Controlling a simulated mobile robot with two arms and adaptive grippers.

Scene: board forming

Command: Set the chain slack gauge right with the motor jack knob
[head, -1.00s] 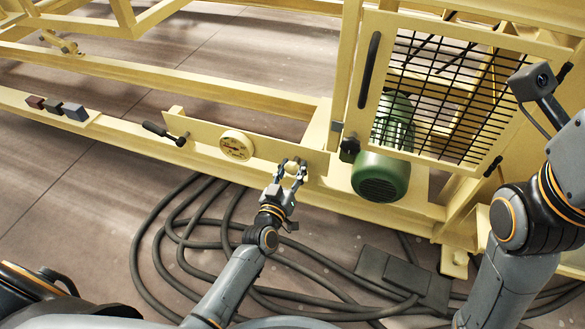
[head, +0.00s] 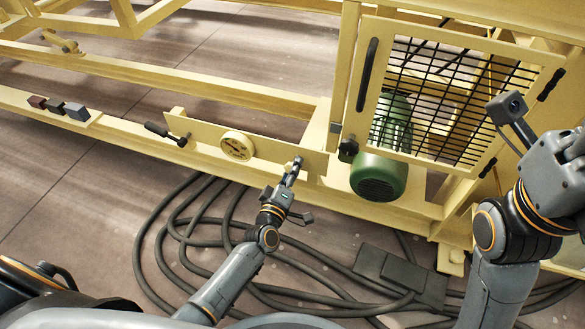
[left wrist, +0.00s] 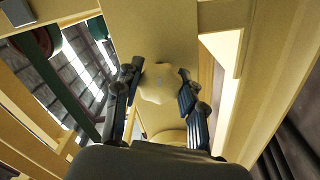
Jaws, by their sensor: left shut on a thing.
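The motor jack knob (left wrist: 159,84) is a pale yellow lobed knob on the face of the yellow plate, between my left fingers in the left wrist view. My left gripper (head: 293,168) is shut on this knob; in the head view its fingers mostly hide it. The chain slack gauge (head: 237,146) is a round cream dial on the same plate, left of the knob. Its needle is too small to read surely. My right arm stands at the right edge of the head view, its fingers out of the picture.
A green motor (head: 379,177) sits behind a hinged mesh guard (head: 455,90) at the right. A black-handled lever (head: 164,133) is left of the gauge. Several small blocks (head: 76,111) lie on the left rail. Black cables (head: 160,245) coil on the floor below.

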